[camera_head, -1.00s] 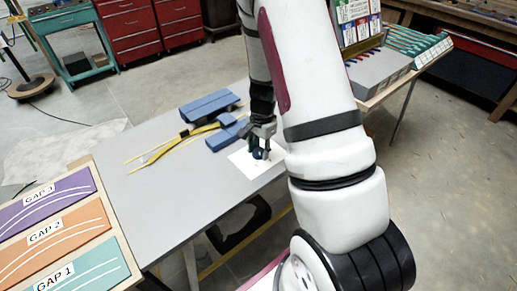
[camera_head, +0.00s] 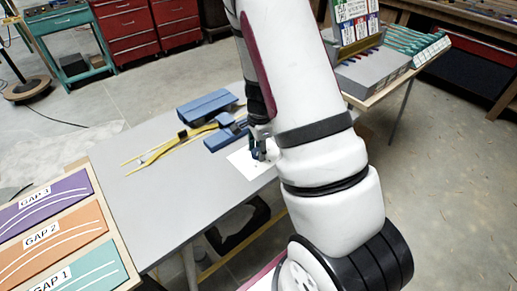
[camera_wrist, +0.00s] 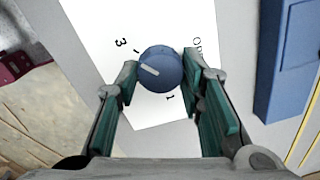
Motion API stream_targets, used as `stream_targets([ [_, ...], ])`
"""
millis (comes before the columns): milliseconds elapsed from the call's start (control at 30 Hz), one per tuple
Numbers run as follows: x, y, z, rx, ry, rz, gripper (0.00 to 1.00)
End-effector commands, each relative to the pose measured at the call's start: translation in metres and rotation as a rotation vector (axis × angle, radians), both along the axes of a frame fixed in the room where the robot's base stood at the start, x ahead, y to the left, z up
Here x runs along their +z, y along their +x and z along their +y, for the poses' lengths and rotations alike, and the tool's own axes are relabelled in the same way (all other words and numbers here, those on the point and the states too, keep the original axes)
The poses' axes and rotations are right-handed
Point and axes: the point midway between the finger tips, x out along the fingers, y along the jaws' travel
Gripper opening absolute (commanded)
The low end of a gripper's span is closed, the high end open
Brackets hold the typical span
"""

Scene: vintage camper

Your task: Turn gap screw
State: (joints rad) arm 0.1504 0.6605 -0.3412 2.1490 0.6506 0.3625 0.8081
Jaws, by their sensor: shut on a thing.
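In the wrist view a round blue knob (camera_wrist: 161,69) with a white pointer line sits on a white plate (camera_wrist: 100,22). The plate bears the marks 3 and 1 and a partly hidden label at the right. The pointer line lies toward the left, below the 3 and its tick. My gripper (camera_wrist: 160,66) has its green-padded fingers on opposite sides of the knob and is shut on it. In the head view my gripper (camera_head: 258,151) is at the white plate (camera_head: 240,161) on the grey table, and it largely hides the knob.
A blue caliper-like tool with yellow legs (camera_head: 165,149) lies behind the plate on the grey table (camera_head: 165,205). Coloured GAP 1, GAP 2 and GAP 3 panels (camera_head: 55,238) stand at the left. A grey holder (camera_head: 375,72) is at the back right.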

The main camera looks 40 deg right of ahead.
Motion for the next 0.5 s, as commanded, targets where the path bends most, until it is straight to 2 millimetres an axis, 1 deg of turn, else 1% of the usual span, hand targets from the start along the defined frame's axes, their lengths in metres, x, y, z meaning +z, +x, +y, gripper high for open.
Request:
stream_targets([
  [167, -0.0004, -0.0005, -0.0004, -0.002, 0.000, 0.001, 0.07],
  [200, -0.0004, -0.0005, -0.0004, -0.002, 0.000, 0.001, 0.44],
  [233, -0.0004, -0.0005, -0.0004, -0.002, 0.000, 0.001, 0.51],
  [267, -0.0004, -0.0005, -0.0003, -0.002, 0.000, 0.001, 0.55],
  [500, -0.0002, -0.0002, -0.0001, -0.001, 0.000, 0.001, 0.55],
])
